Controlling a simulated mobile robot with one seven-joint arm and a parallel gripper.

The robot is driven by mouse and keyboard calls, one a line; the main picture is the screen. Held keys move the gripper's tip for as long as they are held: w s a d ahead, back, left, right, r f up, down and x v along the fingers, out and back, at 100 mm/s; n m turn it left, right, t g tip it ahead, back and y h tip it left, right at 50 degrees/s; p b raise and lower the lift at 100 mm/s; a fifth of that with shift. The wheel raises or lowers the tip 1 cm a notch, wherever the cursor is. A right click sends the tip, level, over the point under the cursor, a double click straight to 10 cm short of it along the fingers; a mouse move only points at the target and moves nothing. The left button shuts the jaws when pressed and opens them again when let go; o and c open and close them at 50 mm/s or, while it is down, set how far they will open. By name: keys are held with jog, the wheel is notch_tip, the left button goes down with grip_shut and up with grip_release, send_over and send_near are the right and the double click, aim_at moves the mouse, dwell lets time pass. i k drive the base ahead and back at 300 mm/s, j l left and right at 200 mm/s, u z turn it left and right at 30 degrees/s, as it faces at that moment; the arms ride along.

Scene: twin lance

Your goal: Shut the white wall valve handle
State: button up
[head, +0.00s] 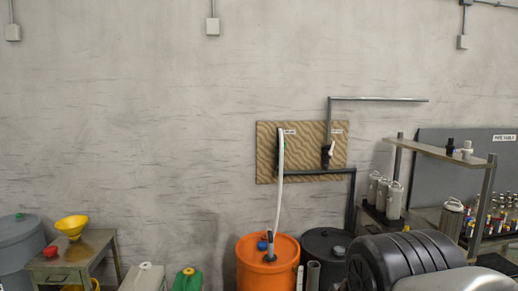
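A wooden board (265,168) is fixed to the grey wall, with two small dark valves on it under white labels. The right valve has a white handle (331,148) that slants up and to the right of its dark body (326,158). The left valve (280,138) is partly hidden behind the top of a white hose (281,190). I cannot tell from this distance whether the white handle stands open or shut. My gripper is not seen.
The hose runs down to an orange drum (266,276), with a black drum (318,243) beside it. Grey pipes (375,99) run near the board. A shelf (440,153) with canisters stands at right. A metal table (70,262) with a yellow funnel (71,225) stands at left.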

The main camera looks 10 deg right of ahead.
aim_at(330, 153)
jog(key=i+l, duration=0.2)
jog(key=i, duration=0.3)
jog(key=i+l, duration=0.2)
jog(key=i, duration=0.25)
jog(key=i+l, duration=0.2)
jog(key=i, duration=0.3)
jog(key=i+l+u, duration=0.1)
jog(key=i, duration=0.4)
jog(key=i+l, duration=0.3)
jog(key=i, duration=0.15)
